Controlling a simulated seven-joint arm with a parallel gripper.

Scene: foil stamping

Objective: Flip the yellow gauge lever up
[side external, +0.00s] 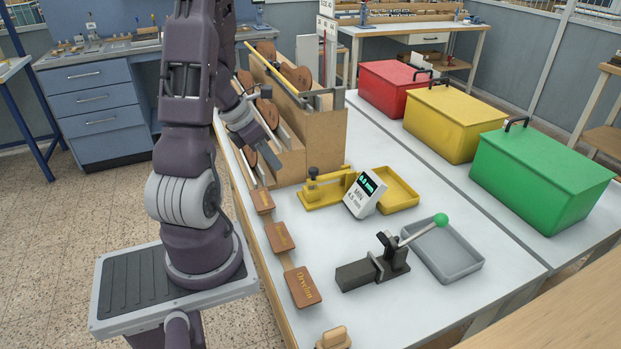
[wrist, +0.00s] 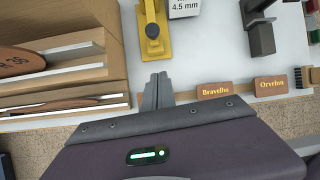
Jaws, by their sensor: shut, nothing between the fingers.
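The yellow gauge (side external: 325,189) stands on the white bench, with a black knob (side external: 313,173) at its left end and a yellow bar running right toward a tilted white display (side external: 365,193). I cannot tell for sure which part is the lever or how it is set. In the wrist view, the gauge (wrist: 154,48) is at top centre, partly cut off by the frame edge. My gripper (side external: 274,160) is left of the gauge beside the wooden rack, apart from the gauge. Its fingers (wrist: 159,78) are together and empty, pointing toward the gauge in the wrist view.
The wooden rack (side external: 320,138) with discs stands close behind my gripper. A yellow tray (side external: 400,188) is right of the display. A green-knobbed lever press (side external: 385,262) and grey tray (side external: 447,252) are in front. Name-plate blocks (side external: 302,287) line the left edge.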

